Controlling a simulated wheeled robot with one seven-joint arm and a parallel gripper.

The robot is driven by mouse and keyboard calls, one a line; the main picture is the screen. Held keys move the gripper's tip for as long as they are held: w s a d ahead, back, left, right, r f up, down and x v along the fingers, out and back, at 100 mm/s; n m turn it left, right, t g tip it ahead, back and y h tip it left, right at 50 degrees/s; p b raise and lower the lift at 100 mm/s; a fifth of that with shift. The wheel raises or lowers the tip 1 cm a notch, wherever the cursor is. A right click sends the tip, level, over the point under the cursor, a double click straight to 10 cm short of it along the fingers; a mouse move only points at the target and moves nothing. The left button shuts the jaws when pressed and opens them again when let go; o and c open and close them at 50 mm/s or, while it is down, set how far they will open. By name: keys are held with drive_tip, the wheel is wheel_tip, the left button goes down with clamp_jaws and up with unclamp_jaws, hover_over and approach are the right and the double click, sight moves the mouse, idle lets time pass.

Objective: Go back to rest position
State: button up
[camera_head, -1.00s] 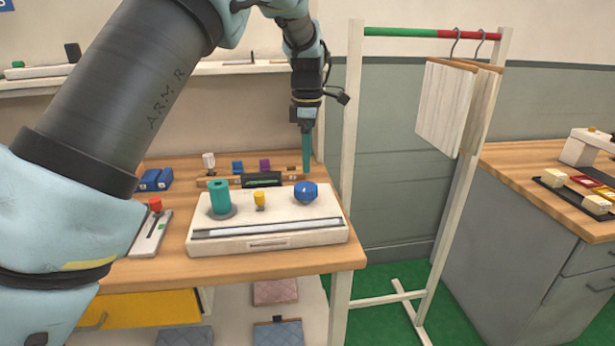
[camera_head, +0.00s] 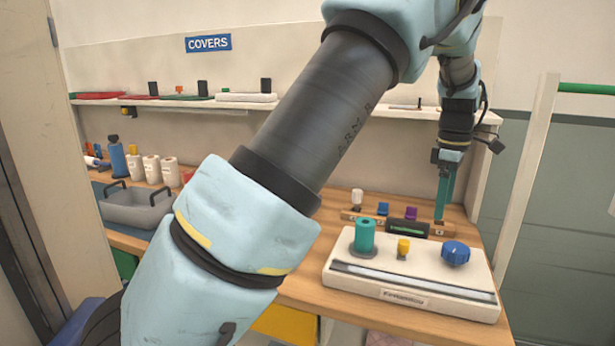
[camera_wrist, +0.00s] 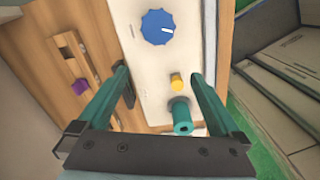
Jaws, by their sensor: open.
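My gripper (camera_head: 442,200) hangs pointing down at the right end of the wooden workbench (camera_head: 318,290). It also shows in the wrist view (camera_wrist: 160,80), where its two teal fingers stand apart with nothing between them touching. Below it in the wrist view lies a white panel (camera_wrist: 137,60) with a blue knob (camera_wrist: 158,27), a yellow peg (camera_wrist: 177,82) and a teal cylinder (camera_wrist: 181,115). The panel also shows in the head view (camera_head: 410,298).
A rack with small purple (camera_head: 411,213) and blue (camera_head: 382,209) pieces stands behind the panel. A grey basket (camera_head: 138,207) and white bottles (camera_head: 151,168) are at the left. A shelf under a COVERS sign (camera_head: 208,43) runs along the wall. A white post (camera_head: 522,190) stands right of the bench.

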drive_tip(key=w+a+f+m, duration=0.1)
drive_tip(key=w+a+m, duration=0.1)
drive_tip(key=a, duration=1)
drive_tip(key=w+a+f+m, duration=0.1)
drive_tip(key=a+m, duration=0.1)
drive_tip(key=a, duration=1)
drive_tip(key=s+a+f+m, duration=0.2)
drive_tip(key=s+a, duration=0.3)
drive_tip(key=a, duration=0.4)
drive_tip(key=s+a+f+m+t, duration=0.1)
drive_tip(key=s+a+m, duration=0.4)
drive_tip(key=a, duration=0.3)
drive_tip(key=shift+s+a+f+t, duration=0.3)
drive_tip(key=shift+s+a+f, duration=0.1)
drive_tip(key=shift+s, duration=0.35)
